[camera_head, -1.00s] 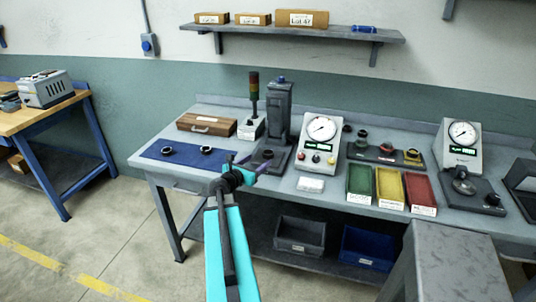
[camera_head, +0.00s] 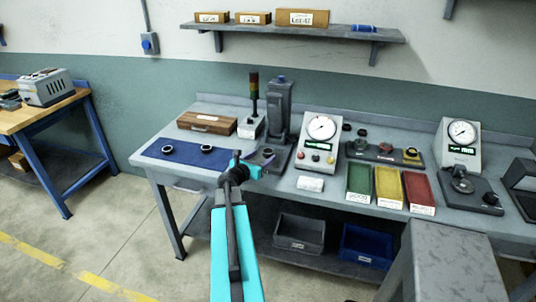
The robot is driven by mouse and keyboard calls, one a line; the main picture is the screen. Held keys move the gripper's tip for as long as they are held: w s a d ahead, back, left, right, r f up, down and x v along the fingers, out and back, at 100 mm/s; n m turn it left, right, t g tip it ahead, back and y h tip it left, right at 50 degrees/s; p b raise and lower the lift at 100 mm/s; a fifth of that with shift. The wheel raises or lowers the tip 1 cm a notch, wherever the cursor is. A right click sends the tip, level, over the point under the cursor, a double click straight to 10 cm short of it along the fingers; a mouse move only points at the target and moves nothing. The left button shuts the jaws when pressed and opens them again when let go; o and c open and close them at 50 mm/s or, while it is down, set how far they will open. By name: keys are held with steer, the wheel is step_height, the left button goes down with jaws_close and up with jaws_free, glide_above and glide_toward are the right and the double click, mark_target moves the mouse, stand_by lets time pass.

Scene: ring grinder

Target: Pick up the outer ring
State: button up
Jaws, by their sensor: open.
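Two small dark rings lie apart on the blue mat at the left of the bench: a left ring (camera_head: 167,149) and a right ring (camera_head: 206,148). I cannot tell from their size which one is the outer ring. My gripper (camera_head: 266,162) is open, to the right of the mat and in front of the grey press. Its fingertips are small and partly blend with the press base behind them. I see nothing held between them.
The blue mat (camera_head: 185,157) is otherwise bare. A grey press (camera_head: 280,110), a signal light (camera_head: 253,97) and a wooden case (camera_head: 207,123) stand behind. A dial gauge (camera_head: 321,129) and green, yellow and red trays (camera_head: 360,183) stand to the right.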

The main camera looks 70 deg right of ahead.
mark_target(270, 149)
steer(key=shift+p+x, duration=0.85)
steer(key=shift+x, duration=0.45)
steer(key=shift+p+x, duration=0.45)
steer(key=shift+x, duration=0.75)
steer(key=shift+w, duration=0.15)
steer(key=c, duration=1.3)
steer(key=shift+r, duration=0.1)
steer(key=shift+c, duration=0.2)
